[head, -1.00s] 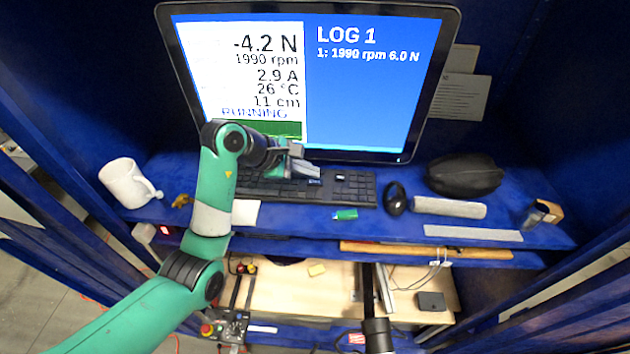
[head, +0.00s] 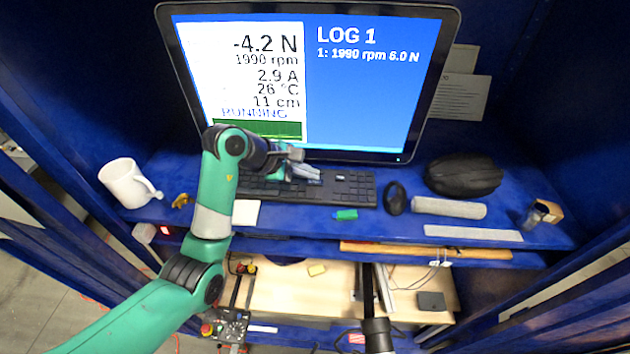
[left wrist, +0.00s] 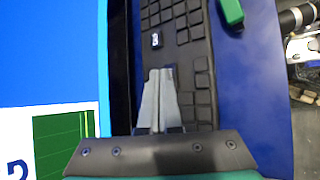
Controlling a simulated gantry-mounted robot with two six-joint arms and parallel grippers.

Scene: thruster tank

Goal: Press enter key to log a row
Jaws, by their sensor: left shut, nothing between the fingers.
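The black keyboard (head: 258,188) lies on the blue shelf below the monitor (head: 360,80); the left wrist view (left wrist: 201,80) also shows it. A key with a pale mark (left wrist: 156,40) stands out there, and it shows in the head view (head: 341,177). I cannot read its mark. My left gripper (head: 317,177) is over the keyboard, left of that key in the head view. Its fingers (left wrist: 160,72) are shut and empty, short of the key in the wrist view. I cannot tell whether they touch any key. The screen reads LOG 1 with one row, "1: 1990 rpm 6.0 N".
A green stick (head: 345,214) lies in front of the keyboard. A mouse (head: 395,198), black case (head: 463,175) and grey roll (head: 449,207) are to the right. A white mug (head: 128,183) stands at the left. A wooden bench (head: 290,290) is below the shelf.

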